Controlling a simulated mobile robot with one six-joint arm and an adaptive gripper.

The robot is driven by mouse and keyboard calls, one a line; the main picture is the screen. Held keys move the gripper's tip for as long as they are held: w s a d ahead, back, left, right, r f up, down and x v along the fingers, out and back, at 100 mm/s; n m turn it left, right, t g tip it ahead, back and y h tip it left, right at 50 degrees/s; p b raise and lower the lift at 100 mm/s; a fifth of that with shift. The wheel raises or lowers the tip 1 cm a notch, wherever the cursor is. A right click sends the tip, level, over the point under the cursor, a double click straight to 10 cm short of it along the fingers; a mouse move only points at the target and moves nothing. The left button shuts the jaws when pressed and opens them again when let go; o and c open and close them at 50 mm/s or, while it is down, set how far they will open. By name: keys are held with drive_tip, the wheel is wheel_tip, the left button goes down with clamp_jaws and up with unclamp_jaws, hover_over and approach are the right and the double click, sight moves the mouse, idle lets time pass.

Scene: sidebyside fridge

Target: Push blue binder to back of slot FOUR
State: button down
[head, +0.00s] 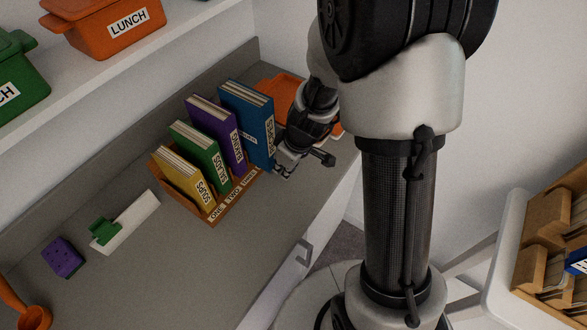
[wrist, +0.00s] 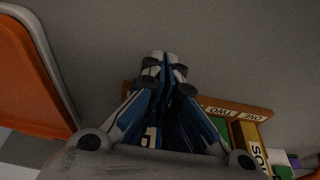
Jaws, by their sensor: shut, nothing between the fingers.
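The blue binder (head: 249,124) stands upright at the right end of a wooden slotted holder (head: 211,217), beside the purple binder. It sticks up taller than the others. My gripper (head: 283,172) is shut and empty at the binder's front lower right edge. In the wrist view my shut fingertips (wrist: 164,60) are in front of the blue binder (wrist: 200,128), which shows behind and between the fingers. I cannot tell whether they touch it. The labels ONE, TWO and THREE show on the holder's front; the fourth label is hidden by my gripper.
Purple (head: 214,133), green (head: 199,158) and yellow (head: 184,183) binders fill the other slots. An orange tray (head: 271,88) lies behind my gripper. A white strip with a green piece (head: 104,231) and a purple block (head: 64,258) lie left on the counter. The counter front is clear.

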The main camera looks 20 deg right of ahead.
sight(264, 158)
drive_tip(key=shift+w+a, duration=0.3)
drive_tip(key=shift+w, duration=0.05)
drive_tip(key=w+a, duration=0.1)
drive_tip(key=w, duration=0.1)
drive_tip(key=w+a, duration=0.2)
drive_tip(key=shift+w+a+p, duration=0.15)
drive_tip(key=shift+w+p, duration=0.15)
drive_tip(key=shift+w, duration=0.05)
